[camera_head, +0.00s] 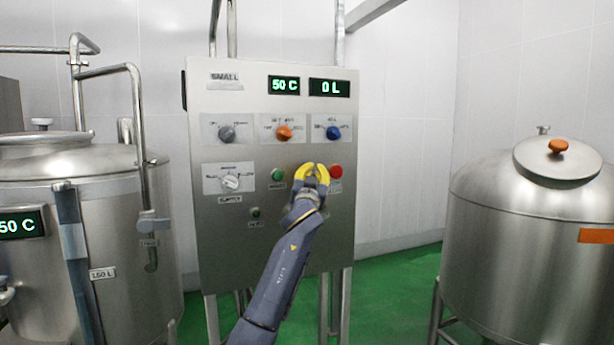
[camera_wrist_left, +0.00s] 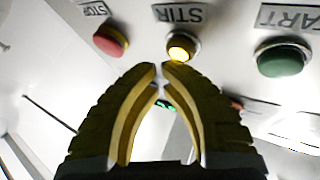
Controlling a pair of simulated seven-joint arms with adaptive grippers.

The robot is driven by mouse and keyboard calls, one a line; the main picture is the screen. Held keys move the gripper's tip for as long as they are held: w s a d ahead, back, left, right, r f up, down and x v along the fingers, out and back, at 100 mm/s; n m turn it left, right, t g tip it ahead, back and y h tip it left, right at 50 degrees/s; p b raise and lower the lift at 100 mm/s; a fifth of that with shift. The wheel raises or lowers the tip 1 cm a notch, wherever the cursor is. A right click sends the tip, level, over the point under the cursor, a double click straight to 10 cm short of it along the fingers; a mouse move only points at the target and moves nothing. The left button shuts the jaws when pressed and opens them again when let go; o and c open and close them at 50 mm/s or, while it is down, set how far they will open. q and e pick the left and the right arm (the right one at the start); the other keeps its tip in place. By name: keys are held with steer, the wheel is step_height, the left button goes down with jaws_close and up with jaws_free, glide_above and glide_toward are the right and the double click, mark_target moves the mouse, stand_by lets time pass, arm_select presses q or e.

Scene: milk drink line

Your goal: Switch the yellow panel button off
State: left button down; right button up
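The yellow button (camera_wrist_left: 180,48) glows on the panel under a STIR label in the left wrist view. In the head view it is hidden behind my left gripper. My left gripper (camera_head: 310,168) is in front of the steel control panel (camera_head: 230,266), between the green and red buttons. In the left wrist view its fingertips (camera_wrist_left: 160,68) are almost together, with nothing held between them. They lie just below the yellow button in the picture; I cannot tell whether they touch it. My right gripper is not in view.
The green START button (camera_wrist_left: 283,58) and red STOP button (camera_wrist_left: 111,40) flank the yellow one. Knobs, including an orange one (camera_head: 284,132), sit above. Displays read 50 C (camera_head: 284,85) and 0 L (camera_head: 329,88). Steel tanks stand left (camera_head: 120,240) and right (camera_head: 530,260).

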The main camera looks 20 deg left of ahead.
arm_select(q)
steer(key=shift+w+a, duration=0.3)
steer(key=shift+w, duration=0.05)
stand_by(0.6)
steer(key=shift+s+d, duration=0.65)
steer(key=shift+s, duration=0.1)
steer(key=shift+s+d, duration=0.95)
steer(key=shift+s, duration=0.25)
steer(key=shift+s+d, duration=0.9)
steer(key=shift+s, duration=0.25)
steer(key=shift+f, duration=0.1)
